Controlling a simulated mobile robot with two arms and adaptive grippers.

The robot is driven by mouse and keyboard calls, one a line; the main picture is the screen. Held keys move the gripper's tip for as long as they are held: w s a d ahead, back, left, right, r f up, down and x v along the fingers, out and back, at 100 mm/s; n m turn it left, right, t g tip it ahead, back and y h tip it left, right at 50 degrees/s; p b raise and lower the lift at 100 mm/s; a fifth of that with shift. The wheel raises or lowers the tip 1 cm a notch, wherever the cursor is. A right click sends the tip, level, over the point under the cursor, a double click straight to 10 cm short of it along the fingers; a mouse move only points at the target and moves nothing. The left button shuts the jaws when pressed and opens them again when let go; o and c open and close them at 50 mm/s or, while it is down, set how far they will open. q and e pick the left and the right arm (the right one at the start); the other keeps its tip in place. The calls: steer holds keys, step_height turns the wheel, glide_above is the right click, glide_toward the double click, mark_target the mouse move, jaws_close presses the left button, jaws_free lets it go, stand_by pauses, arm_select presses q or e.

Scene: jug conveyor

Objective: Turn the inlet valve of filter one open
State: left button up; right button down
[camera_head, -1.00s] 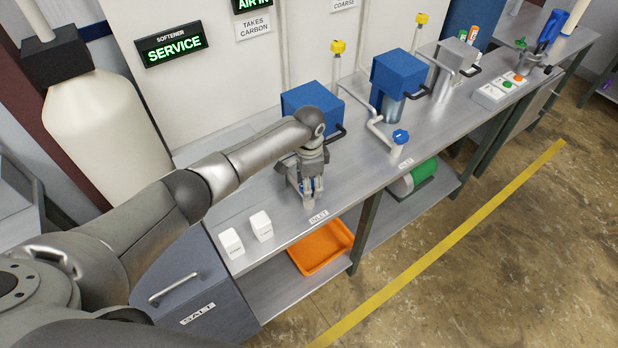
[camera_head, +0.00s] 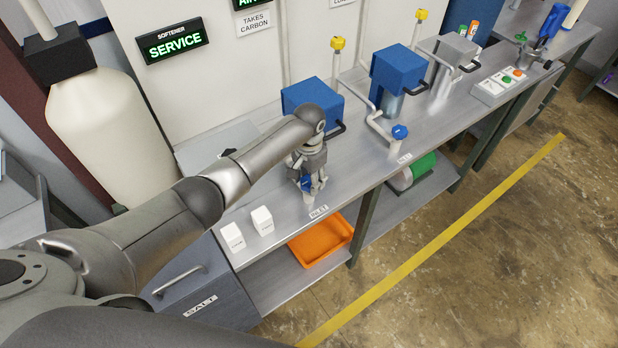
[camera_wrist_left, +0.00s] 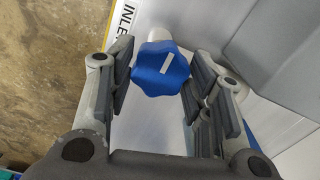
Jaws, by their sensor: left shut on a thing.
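The inlet valve has a blue lobed knob (camera_head: 307,184) on a pale stem at the bench's front edge, beside the INLET label (camera_head: 318,211). In the left wrist view the knob (camera_wrist_left: 158,77) sits between the two fingers, with a short white line on its top lying diagonally. My left gripper (camera_head: 306,180) comes from above and is shut on the knob; the fingers hide part of it in the head view. The blue-topped filter (camera_head: 308,93) stands right behind my wrist and is partly covered by it. My right gripper is not in view.
Two small white blocks (camera_head: 232,237) stand on the bench left of the valve. Another blue knob (camera_head: 399,132) is on the outlet side at right. An orange tray (camera_head: 322,240) lies on the lower shelf. The bench between the two knobs is clear.

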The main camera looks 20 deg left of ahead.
mark_target(309, 180)
arm_select(q)
steer(key=shift+w+r, duration=0.1)
steer(key=shift+r, duration=0.05)
steer(key=o, duration=1)
step_height(309, 180, up, 12)
steer(key=shift+f, duration=0.1)
stand_by(0.4)
